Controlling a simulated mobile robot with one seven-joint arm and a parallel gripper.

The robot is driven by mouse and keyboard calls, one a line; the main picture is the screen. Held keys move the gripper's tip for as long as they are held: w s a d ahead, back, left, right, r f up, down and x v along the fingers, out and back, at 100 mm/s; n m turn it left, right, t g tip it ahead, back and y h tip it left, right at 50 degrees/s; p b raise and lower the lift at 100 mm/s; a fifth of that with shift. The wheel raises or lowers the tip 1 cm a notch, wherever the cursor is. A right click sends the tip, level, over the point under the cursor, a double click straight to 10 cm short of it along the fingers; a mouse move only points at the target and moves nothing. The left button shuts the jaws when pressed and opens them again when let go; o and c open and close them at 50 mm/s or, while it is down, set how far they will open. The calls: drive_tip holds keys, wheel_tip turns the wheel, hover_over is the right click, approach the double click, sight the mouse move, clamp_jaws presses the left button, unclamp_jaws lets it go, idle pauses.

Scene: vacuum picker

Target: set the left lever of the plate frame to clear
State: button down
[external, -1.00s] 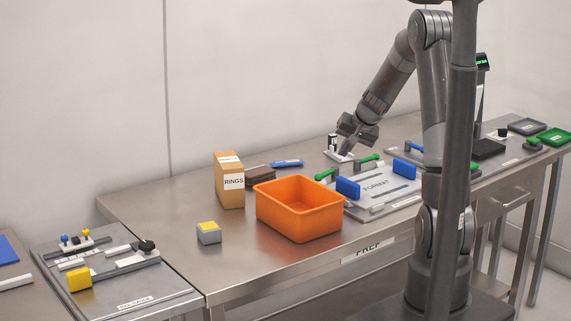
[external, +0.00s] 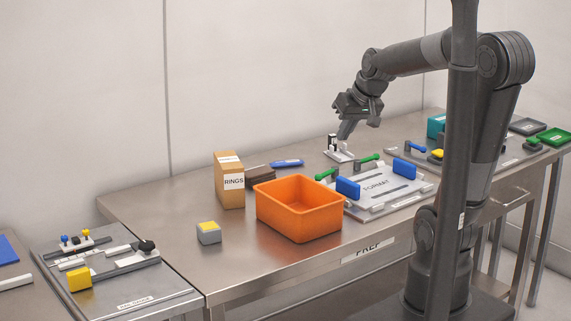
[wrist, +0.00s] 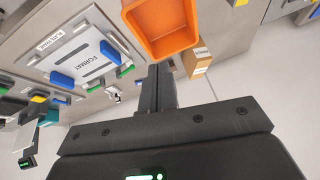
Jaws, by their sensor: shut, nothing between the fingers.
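The plate frame (external: 385,205) lies on the steel bench and holds a pale plate marked FORMAT (external: 376,186), with blue blocks at its sides. Its left lever (external: 326,174) has a green handle and stands at the frame's back-left corner. In the wrist view this lever (wrist: 125,71) shows on the side near the orange bin. A second green-handled lever (external: 369,158) is at the back right. My gripper (external: 345,131) is shut and empty, in the air above and behind the frame, apart from both levers. I cannot read any lever marking.
An orange bin (external: 299,228) stands just left of the frame. A RINGS carton (external: 229,180), a blue item (external: 287,163) and a small white stand (external: 338,154) are behind. Another similar frame (external: 425,158) lies to the right. The air around my gripper is clear.

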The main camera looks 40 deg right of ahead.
sight(330, 169)
drive_tip(key=s+a+n, duration=0.2)
drive_tip(key=s, duration=0.8)
drive_tip(key=w+d+f+n+g, duration=0.1)
drive_tip(key=w+d+f, duration=0.1)
drive_tip(key=w+d, duration=0.45)
drive_tip(key=w+d+f, duration=0.2)
drive_tip(key=w+d, duration=0.2)
drive_tip(key=w, duration=0.6)
drive_tip(key=w+d+f+n+g, duration=0.1)
drive_tip(key=w+d+f, duration=0.1)
drive_tip(key=w+d, duration=0.45)
drive_tip(key=w+d+f, duration=0.6)
drive_tip(key=w+f, duration=0.1)
drive_tip(key=x, duration=1)
drive_tip(key=shift+s+a+f, duration=0.15)
drive_tip(key=shift+a+f, duration=0.1)
drive_tip(key=shift+f, duration=0.05)
drive_tip(key=w, duration=0.2)
drive_tip(key=shift+w+a+f, duration=0.1)
drive_tip(key=shift+w+a, duration=0.15)
drive_tip(key=shift+w+a+f, duration=0.1)
drive_tip(key=shift+w, duration=0.45)
